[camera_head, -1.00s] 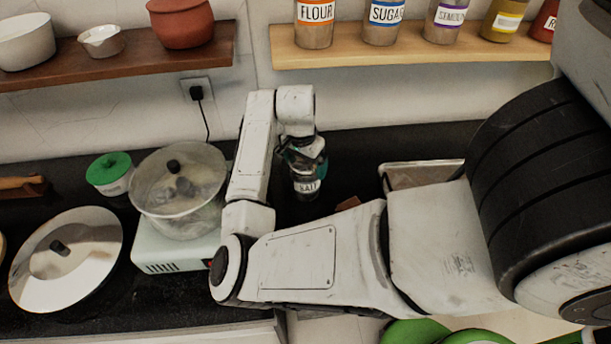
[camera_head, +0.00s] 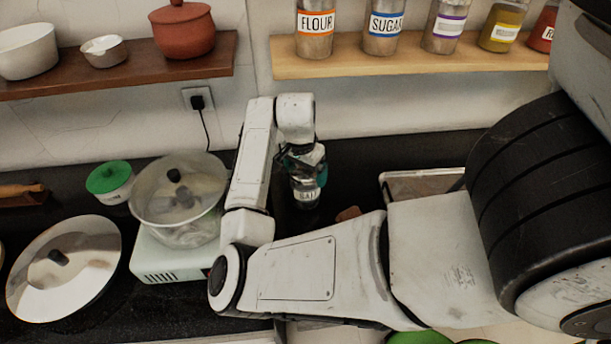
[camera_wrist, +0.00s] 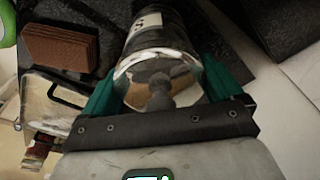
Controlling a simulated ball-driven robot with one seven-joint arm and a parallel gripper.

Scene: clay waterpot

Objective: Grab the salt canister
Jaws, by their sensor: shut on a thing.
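The salt canister (camera_head: 306,195) is a small clear jar with a white label reading SALT, over the dark counter. My gripper (camera_head: 305,171) is above it with its fingers around the upper part. In the wrist view the canister (camera_wrist: 158,45) lies between the two green fingers of my gripper (camera_wrist: 165,82), which are shut on it. Its shiny round lid faces the wrist camera. I cannot tell whether its base touches the counter.
A glass-lidded pot (camera_head: 178,200) on a pale hotplate (camera_head: 165,258) stands left of my arm. A tray (camera_head: 420,183) lies right of the canister. A shelf (camera_head: 420,58) with labelled jars is above.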

